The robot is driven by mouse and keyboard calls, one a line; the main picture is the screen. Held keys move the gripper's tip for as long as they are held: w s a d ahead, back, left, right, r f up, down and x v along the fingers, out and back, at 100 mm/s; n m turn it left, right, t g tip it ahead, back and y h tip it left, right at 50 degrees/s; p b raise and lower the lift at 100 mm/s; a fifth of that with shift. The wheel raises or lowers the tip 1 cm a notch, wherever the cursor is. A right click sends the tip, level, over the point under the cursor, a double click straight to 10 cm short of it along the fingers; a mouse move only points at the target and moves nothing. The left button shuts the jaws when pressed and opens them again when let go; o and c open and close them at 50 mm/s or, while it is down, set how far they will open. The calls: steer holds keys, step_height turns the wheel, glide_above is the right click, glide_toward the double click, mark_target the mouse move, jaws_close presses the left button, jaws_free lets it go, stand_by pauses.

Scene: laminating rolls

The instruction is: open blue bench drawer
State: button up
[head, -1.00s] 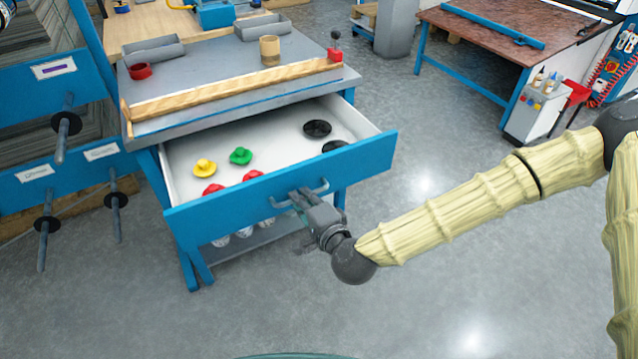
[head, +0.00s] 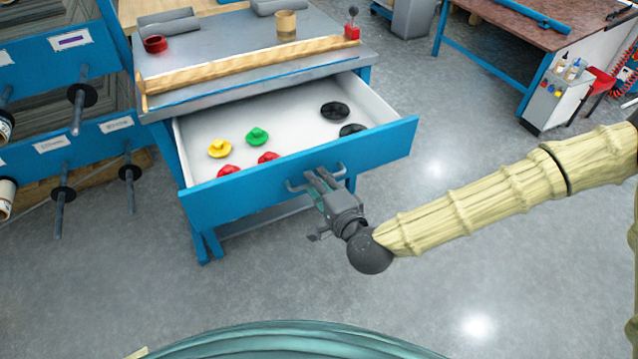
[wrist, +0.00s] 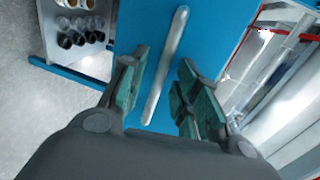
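The blue bench drawer (head: 290,178) stands pulled well out from under the grey bench top. Inside its white tray lie yellow, green, red and black round pieces. Its grey bar handle (head: 316,178) is on the front; the handle also shows in the wrist view (wrist: 166,65). My gripper (head: 318,186) is at the handle. In the wrist view my gripper (wrist: 160,95) is open, with its green-padded fingers on either side of the bar and gaps visible between pads and bar.
On the bench top (head: 225,62) lie a wooden strip, a red tape roll and a cardboard roll. A blue rack (head: 75,135) with roll spindles stands at the left. The grey floor (head: 440,260) in front is clear.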

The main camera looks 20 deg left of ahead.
steer(key=shift+s, duration=0.1)
steer(key=v, duration=0.7)
steer(key=shift+d, duration=0.15)
stand_by(0.4)
